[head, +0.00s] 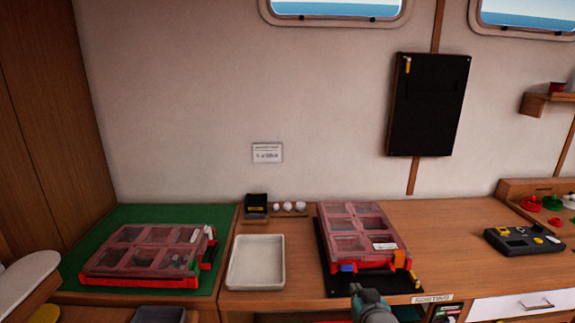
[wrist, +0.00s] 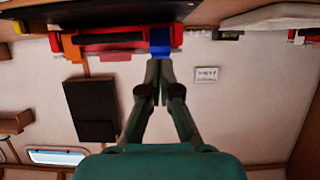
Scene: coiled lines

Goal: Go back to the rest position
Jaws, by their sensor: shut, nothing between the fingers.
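My gripper (wrist: 158,72) is in the middle of the wrist view, its two fingers together and empty. In that view the picture is upside down, and the fingertips appear just below the blue latch (wrist: 160,42) of a red case. I cannot tell whether they touch it. In the head view the green body of my gripper (head: 371,306) shows at the bottom edge, in front of the right red case (head: 362,268). That case has a clear divided lid, appears closed, and lies on a black mat (head: 325,262) on the wooden counter.
A second red case (head: 140,282) lies on a green mat (head: 210,215) at left. A white tray (head: 256,262) stands between the cases. A black panel (head: 430,105) hangs on the wall. Bare counter shows right of the right case.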

